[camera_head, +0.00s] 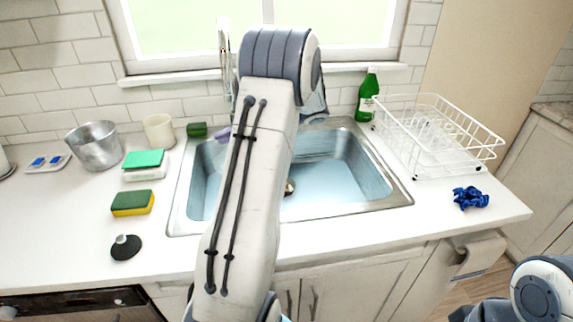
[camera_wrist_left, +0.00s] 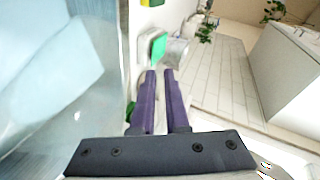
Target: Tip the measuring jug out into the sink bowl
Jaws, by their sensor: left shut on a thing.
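The sink bowl (camera_head: 345,170) is a steel basin in the middle of the counter, with a pale blue inside. My left arm crosses in front of it and hides part of it. My left gripper (camera_head: 222,134) shows only as a bit of purple over the sink's left side. In the left wrist view, its two purple fingers (camera_wrist_left: 159,73) are close together with a narrow gap, shut on what I take to be the measuring jug. The jug's outline is not clear in either view, and its tilt cannot be told. My right gripper is out of view.
Left of the sink are a metal pot (camera_head: 95,148), a cream cup (camera_head: 159,131), a green-topped box (camera_head: 144,164), a sponge (camera_head: 133,202) and a black stopper (camera_head: 125,247). A tap (camera_head: 224,55) stands behind. A green bottle (camera_head: 368,97), white rack (camera_head: 445,150) and blue cloth (camera_head: 470,198) are right.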

